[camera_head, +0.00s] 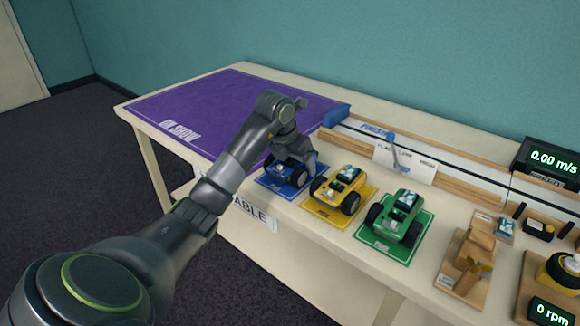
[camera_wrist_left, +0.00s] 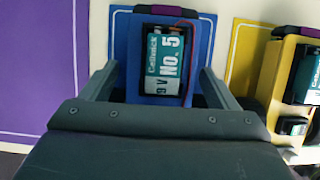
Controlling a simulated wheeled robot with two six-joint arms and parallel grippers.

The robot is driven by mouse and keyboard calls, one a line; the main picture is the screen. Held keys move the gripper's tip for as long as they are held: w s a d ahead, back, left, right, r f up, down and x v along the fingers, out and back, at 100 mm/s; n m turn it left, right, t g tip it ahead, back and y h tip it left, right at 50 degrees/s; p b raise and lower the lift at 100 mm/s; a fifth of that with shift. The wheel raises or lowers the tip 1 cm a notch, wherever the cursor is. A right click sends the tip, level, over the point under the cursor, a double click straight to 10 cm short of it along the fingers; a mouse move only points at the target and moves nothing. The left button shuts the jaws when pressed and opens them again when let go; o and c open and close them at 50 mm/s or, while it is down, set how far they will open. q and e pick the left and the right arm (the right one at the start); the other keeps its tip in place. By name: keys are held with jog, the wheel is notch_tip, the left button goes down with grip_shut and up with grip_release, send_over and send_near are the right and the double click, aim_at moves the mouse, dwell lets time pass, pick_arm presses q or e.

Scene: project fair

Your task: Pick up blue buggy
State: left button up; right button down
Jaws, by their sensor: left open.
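The blue buggy (camera_head: 283,174) sits on a blue mat at the table's front edge, left of the yellow buggy. My left gripper (camera_head: 298,163) is over it, with the fingers down around its body. In the left wrist view the blue buggy (camera_wrist_left: 165,32) shows its blue top and a teal and black battery marked "No. 5". The two fingers stand open on either side of it; I cannot tell whether they touch it. The gripper and wrist hide part of the buggy. My right gripper is not in view.
A yellow buggy (camera_head: 340,188) and a green buggy (camera_head: 398,217) stand on mats to the right. A purple mat (camera_head: 215,105) covers the table's left part. A wooden-railed track (camera_head: 440,178) runs behind. Wooden devices and displays are at the right.

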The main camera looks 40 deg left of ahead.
pick_arm(q)
jog(key=shift+r, duration=0.1)
jog(key=c, duration=0.9)
